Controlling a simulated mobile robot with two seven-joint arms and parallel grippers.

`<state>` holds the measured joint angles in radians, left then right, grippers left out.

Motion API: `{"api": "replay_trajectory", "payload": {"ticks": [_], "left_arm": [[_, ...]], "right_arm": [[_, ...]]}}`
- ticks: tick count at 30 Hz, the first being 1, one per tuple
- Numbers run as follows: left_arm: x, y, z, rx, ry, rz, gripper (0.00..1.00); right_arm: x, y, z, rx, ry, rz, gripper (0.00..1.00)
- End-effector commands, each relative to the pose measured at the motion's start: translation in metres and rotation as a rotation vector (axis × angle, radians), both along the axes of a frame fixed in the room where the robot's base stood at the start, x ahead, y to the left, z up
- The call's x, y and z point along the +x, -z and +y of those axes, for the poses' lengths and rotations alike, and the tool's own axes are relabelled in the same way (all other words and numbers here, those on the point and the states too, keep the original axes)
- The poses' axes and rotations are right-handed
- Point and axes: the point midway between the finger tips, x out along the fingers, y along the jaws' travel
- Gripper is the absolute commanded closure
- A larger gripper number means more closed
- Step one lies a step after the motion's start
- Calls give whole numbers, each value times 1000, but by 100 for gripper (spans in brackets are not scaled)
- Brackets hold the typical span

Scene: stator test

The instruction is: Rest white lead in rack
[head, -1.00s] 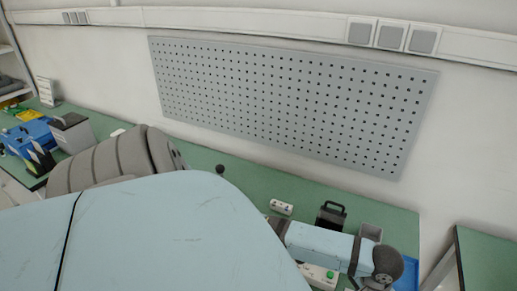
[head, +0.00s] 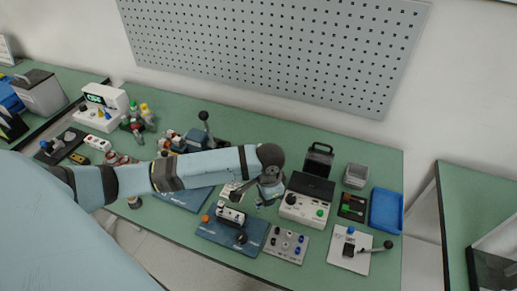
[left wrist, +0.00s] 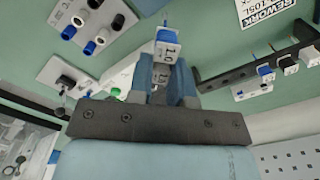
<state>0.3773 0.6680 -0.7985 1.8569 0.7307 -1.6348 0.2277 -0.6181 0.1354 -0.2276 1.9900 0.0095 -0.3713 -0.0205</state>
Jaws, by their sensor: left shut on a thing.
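My left arm comes in from the left in the head view, and its gripper (head: 268,196) is over the middle of the bench, left of a white control box. I cannot pick the rack out in the head view. My right gripper is not in view.
The white control box (head: 304,208), a dark blue base board (head: 213,233), a grey socket panel (head: 286,244) and a white joystick plate (head: 345,262) crowd the bench (head: 262,126). A blue tray (head: 386,211) stands at the right. A pegboard (head: 270,45) hangs behind.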

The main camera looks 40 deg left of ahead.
Motion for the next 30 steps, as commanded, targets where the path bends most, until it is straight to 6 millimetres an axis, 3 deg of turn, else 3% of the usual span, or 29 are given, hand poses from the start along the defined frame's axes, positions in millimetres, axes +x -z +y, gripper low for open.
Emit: {"api": "replay_trajectory", "payload": {"ticks": [10,21,30], "left_arm": [[49,0,35,2,883,11,100],[96,-13,79,-5,1787,12,100],[119,-25,105,-5,2258,3,100]], "right_arm": [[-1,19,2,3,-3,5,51],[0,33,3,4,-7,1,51],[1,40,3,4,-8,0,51]]}}
